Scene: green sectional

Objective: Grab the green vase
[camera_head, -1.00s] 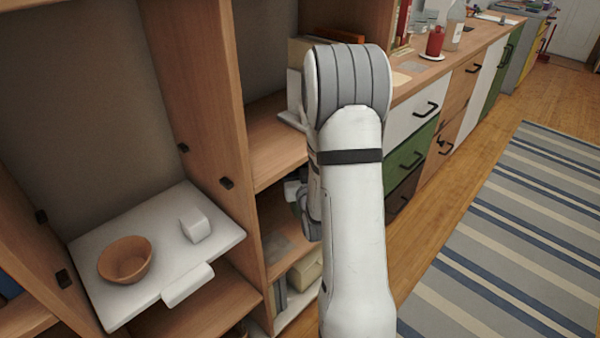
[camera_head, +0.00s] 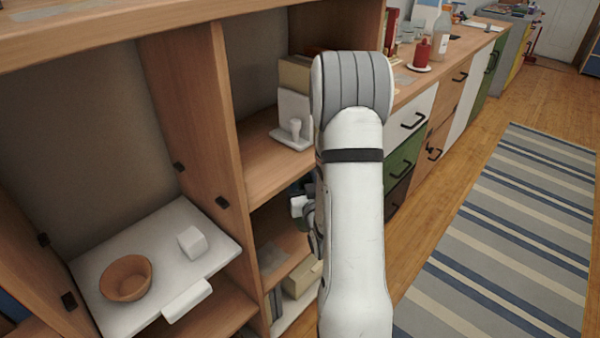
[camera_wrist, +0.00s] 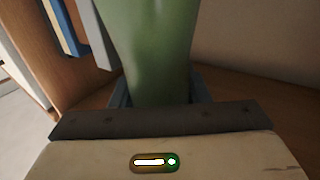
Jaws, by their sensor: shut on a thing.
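The green vase (camera_wrist: 148,45) fills the upper middle of the wrist view, smooth and pale green, with its top out of frame. My gripper (camera_wrist: 160,98) is shut on it, with dark finger parts on both sides of its lower visible part. In the head view my white arm hides the vase, and only a dark and light bit of my gripper (camera_head: 303,203) shows left of the arm, in front of the shelf unit.
A wooden shelf unit (camera_head: 232,130) stands close on the left. A white board (camera_head: 215,242) there carries a wooden bowl (camera_head: 126,279) and a white block (camera_head: 192,241). A counter with drawers (camera_head: 410,120) runs back right. Floor with a striped rug (camera_head: 500,240) is clear on the right.

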